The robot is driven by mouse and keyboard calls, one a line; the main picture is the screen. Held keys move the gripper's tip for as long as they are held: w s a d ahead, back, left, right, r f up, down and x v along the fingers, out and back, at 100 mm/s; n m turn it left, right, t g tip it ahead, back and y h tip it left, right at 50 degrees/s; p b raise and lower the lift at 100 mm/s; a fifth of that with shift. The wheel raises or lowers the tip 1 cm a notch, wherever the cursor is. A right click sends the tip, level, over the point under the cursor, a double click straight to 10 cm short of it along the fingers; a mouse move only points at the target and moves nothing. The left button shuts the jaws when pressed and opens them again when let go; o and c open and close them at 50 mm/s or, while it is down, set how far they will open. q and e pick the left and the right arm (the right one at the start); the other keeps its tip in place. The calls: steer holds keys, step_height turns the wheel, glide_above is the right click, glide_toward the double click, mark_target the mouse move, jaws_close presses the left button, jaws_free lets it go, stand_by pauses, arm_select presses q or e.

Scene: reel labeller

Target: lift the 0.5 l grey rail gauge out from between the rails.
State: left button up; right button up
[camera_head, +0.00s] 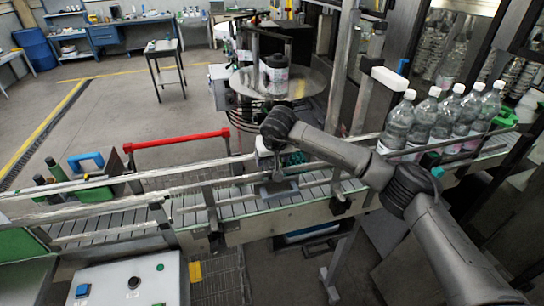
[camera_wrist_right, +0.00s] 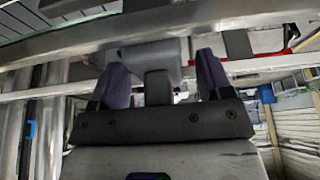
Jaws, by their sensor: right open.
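The grey rail gauge (camera_head: 272,189) sits low between the conveyor rails, near the middle of the head view, partly hidden by my right gripper and the near rail. In the right wrist view a grey rounded body (camera_wrist_right: 150,54), which looks like the gauge, lies beyond the fingertips. My right gripper (camera_head: 284,174) points down over the gauge in the head view. In the wrist view its two purple-grey fingers (camera_wrist_right: 164,72) stand apart, with a dark upright piece between them. I cannot tell whether they touch the gauge. My left gripper is not in view.
Several clear bottles with white caps (camera_head: 430,118) stand in a row on the conveyor at right. Metal guide rails (camera_head: 190,181) run along both sides of the belt. A red bar (camera_head: 176,140) lies behind it. The belt (camera_head: 125,222) left of the gauge is clear.

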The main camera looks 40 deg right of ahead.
steer(key=shift+c, duration=0.3)
steer(key=c, duration=1.1)
steer(key=shift+r+p, duration=1.55)
steer(key=shift+r, duration=0.45)
step_height(320, 180, up, 6)
steer(key=p, duration=0.4)
steer(key=shift+f, duration=0.15)
step_height(320, 180, up, 6)
steer(key=p, duration=0.4)
steer(key=shift+f+p, duration=0.1)
steer(key=shift+p, duration=0.3)
steer(key=shift+c, duration=0.4)
